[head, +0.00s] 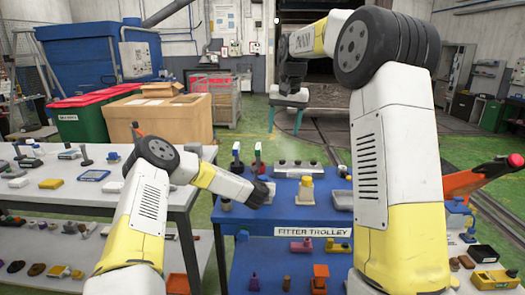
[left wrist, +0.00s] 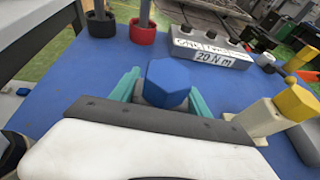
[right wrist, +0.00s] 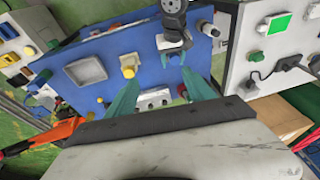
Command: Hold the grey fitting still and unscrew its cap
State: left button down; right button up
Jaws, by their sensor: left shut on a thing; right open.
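The blue hexagonal cap (left wrist: 168,76) stands upright between the teal fingers of my left gripper (left wrist: 162,92) in the left wrist view. The grey fitting under it is mostly hidden by the cap and the gripper. My left gripper is shut on the fitting, low over the blue trolley top; in the head view it shows from behind (head: 266,192) and hides the fitting. My right gripper (head: 286,120) is raised well above and beyond the trolley in the head view, fingers apart and empty. In the right wrist view its open fingers (right wrist: 160,79) point down towards the trolley.
The blue trolley (head: 265,222) also bears a grey block marked 20 N m (left wrist: 210,48), a cream piece with a yellow top (left wrist: 296,102) and two posts in a red cup (left wrist: 142,32) and a black cup (left wrist: 101,24). A white table (head: 110,180) with small parts stands left.

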jog(key=w+a+f, duration=0.4)
jog(key=w+f, duration=0.2)
jog(key=w, duration=0.1)
jog(key=g+h, duration=0.1)
send_near(263, 177)
jog(key=shift+m, duration=0.4)
jog(key=f, duration=0.3)
jog(key=w+f, duration=0.1)
jog(key=f, duration=0.4)
jog(key=shift+w+d+f, duration=0.15)
jog(key=shift+f, duration=0.15)
grip_shut()
jog(key=n, duration=0.6)
jog(key=shift+y, duration=0.4)
